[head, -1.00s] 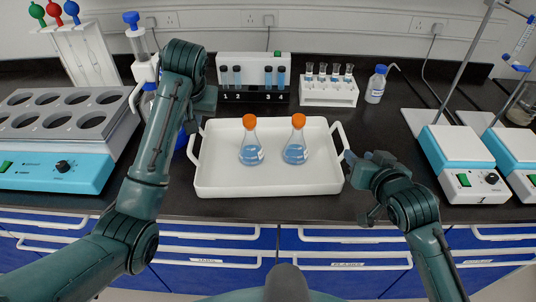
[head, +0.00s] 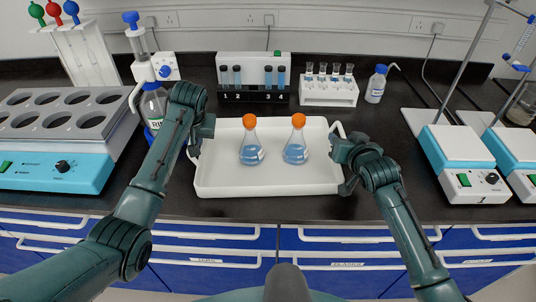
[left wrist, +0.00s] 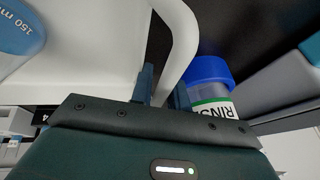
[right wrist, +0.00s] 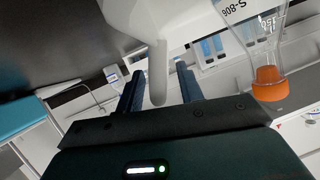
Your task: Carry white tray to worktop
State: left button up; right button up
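The white tray (head: 268,186) lies flat on the dark bench and carries two flasks with blue liquid and orange caps, the left flask (head: 252,148) and the right flask (head: 295,148). My left gripper (head: 198,138) is at the tray's left handle; in the left wrist view its open fingers (left wrist: 163,92) stand on both sides of the white handle (left wrist: 182,45). My right gripper (head: 340,146) is at the right handle; in the right wrist view its open fingers (right wrist: 158,88) straddle that handle (right wrist: 157,68) with gaps visible. The grippers partly hide both handles in the head view.
A rinse bottle (head: 153,106) stands close beside my left gripper. Behind the tray are a vial holder (head: 253,95) and a white rack (head: 328,92), with a small bottle (head: 376,85). A heater block (head: 50,150) is left, a hotplate (head: 460,160) right.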

pick_arm(q)
jog(key=shift+c, duration=0.3)
pick_arm(e)
jog(key=shift+c, duration=0.3)
pick_arm(q)
jog(key=c, duration=0.3)
pick_arm(e)
jog(key=c, duration=0.3)
pick_arm(q)
grip_shut()
pick_arm(e)
grip_shut()
pick_arm(q)
jog(key=shift+r, duration=0.1)
pick_arm(e)
jog(key=shift+r, duration=0.1)
